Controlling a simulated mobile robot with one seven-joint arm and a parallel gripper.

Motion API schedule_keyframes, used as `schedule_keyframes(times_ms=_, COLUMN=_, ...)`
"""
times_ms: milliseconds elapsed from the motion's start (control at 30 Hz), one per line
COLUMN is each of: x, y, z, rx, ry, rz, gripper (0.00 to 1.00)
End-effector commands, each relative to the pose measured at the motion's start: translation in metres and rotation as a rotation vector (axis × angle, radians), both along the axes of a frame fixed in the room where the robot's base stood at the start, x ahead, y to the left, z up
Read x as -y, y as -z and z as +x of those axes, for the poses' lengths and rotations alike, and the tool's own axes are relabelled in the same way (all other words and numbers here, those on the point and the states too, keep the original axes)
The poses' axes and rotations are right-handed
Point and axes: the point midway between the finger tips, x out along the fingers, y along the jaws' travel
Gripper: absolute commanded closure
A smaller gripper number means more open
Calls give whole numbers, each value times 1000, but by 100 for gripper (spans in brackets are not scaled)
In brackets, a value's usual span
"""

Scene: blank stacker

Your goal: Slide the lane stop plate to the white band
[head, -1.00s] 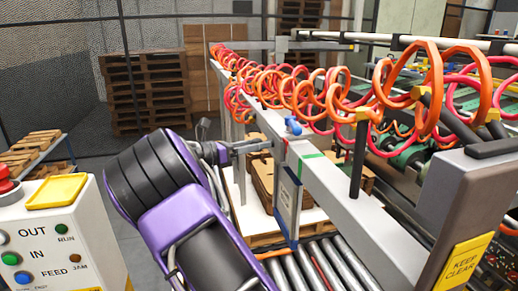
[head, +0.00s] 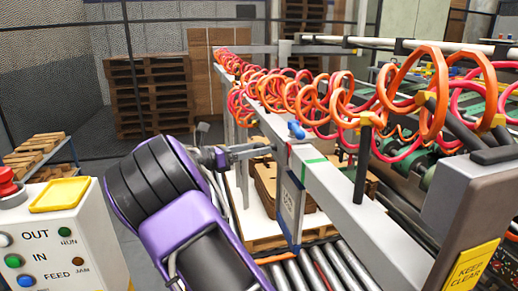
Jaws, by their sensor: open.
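The lane stop plate (head: 290,208), a narrow blue-grey plate with a pale label, hangs upright from the grey rail (head: 345,192). A blue knob (head: 297,130) sits on the rail above it. A green band (head: 315,161) marks the rail just right of the plate. I cannot make out a white band on the rail. My gripper (head: 268,149) is open, level with the plate's upper end and just left of it. I cannot tell whether it touches the plate.
Red and orange coiled hoses (head: 320,100) run along above the rail, with a black post (head: 363,165) near its front. Rollers (head: 325,268) and a pallet (head: 250,240) with brown stock lie below. A control box (head: 60,240) stands at left.

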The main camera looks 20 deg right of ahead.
Motion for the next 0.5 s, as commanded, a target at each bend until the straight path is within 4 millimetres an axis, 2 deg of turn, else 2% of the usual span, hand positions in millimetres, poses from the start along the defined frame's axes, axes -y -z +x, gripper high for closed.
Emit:
schedule_keyframes(times_ms=300, x=-67, y=0, z=-13, rx=0, ry=-4, rz=0, gripper=22)
schedule_keyframes(times_ms=500, x=-96, y=-1, z=-19, rx=1, ry=-2, rz=-1, gripper=22)
